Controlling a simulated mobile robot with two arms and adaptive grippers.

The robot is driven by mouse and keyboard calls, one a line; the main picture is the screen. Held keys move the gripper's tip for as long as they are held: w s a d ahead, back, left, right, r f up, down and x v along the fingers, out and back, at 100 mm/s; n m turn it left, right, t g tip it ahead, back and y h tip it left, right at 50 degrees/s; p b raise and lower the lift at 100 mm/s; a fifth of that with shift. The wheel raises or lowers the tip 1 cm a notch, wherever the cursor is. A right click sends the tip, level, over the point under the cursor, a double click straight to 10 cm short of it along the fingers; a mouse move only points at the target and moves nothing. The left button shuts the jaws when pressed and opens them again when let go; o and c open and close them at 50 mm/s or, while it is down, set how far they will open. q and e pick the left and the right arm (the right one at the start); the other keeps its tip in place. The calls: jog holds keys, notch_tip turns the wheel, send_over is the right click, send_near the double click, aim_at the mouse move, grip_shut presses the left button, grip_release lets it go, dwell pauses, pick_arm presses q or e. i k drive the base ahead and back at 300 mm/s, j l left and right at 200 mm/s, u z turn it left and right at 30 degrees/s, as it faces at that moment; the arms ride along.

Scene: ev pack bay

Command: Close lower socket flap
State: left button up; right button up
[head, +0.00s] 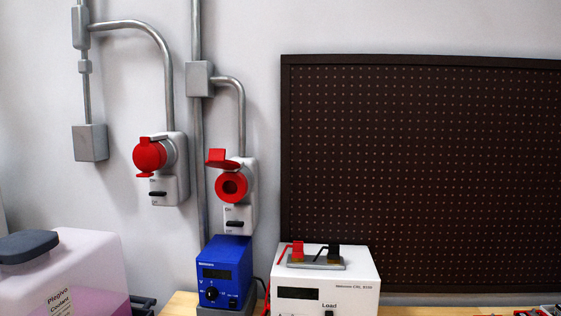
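Two red wall sockets hang from grey conduit on the left wall in the head view. The lower socket (231,186) is on the right of the two. Its red flap (222,158) is raised and sticks out above the round red socket face, so it stands open. The upper socket's red flap (149,155) covers its face and looks closed. Each socket has a white switch box with a black handle below it. Neither of my grippers shows in this view.
A blue power supply (225,270) stands right below the lower socket. A white load unit (325,284) with red and black clips is to its right on a wooden bench. A pinkish coolant container (93,254) is at the lower left. A dark pegboard (420,170) covers the right wall.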

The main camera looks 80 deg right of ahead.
aim_at(216, 159)
jog(key=z, duration=0.45)
jog(key=l+z, duration=0.1)
jog(key=z, duration=0.3)
jog(key=l+z, duration=0.1)
jog(key=z, duration=0.75)
jog(key=i, duration=0.05)
